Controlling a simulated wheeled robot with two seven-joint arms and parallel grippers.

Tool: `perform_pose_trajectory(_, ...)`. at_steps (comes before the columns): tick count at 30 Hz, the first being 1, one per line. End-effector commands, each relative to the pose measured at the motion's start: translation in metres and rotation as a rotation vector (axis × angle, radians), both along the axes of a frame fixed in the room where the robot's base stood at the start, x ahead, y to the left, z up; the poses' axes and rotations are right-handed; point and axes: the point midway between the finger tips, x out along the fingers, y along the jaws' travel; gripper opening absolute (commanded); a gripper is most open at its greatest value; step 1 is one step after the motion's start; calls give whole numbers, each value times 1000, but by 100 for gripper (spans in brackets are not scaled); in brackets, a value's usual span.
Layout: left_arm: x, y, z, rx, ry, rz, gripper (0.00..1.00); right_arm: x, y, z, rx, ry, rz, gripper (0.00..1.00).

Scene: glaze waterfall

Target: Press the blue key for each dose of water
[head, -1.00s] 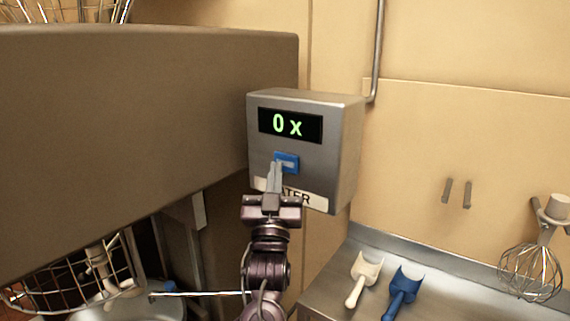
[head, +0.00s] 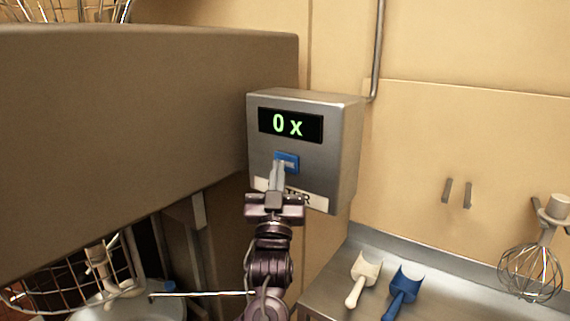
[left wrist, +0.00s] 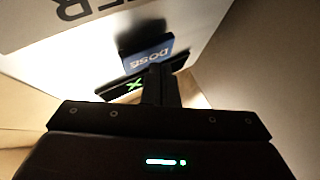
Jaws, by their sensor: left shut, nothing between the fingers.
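The grey dispenser box (head: 346,150) hangs on the wall with a black display (head: 291,125) reading "0 x" in green. Its blue key (head: 290,162) is below the display, and a white label partly hidden by my gripper is below that. My left gripper (head: 277,172) is shut and empty, its fingertips in front of the key's lower left part. In the left wrist view the blue key (left wrist: 148,52), marked "DOSE", shows just beyond the fingertips (left wrist: 160,72). I cannot tell whether they touch it. My right gripper is not in view.
A large brown-grey machine body (head: 140,130) fills the left, close beside the dispenser. A wire guard (head: 75,280) and a metal bowl (head: 130,305) are below it. A white scoop (head: 364,276), a blue scoop (head: 403,290) and a whisk (head: 532,270) are at the lower right.

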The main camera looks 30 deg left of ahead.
Motion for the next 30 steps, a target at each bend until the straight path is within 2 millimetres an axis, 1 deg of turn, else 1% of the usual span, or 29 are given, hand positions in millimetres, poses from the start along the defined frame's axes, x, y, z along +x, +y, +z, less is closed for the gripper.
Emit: perform_pose_trajectory(30,11,-1,0,1,0,1,0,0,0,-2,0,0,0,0)
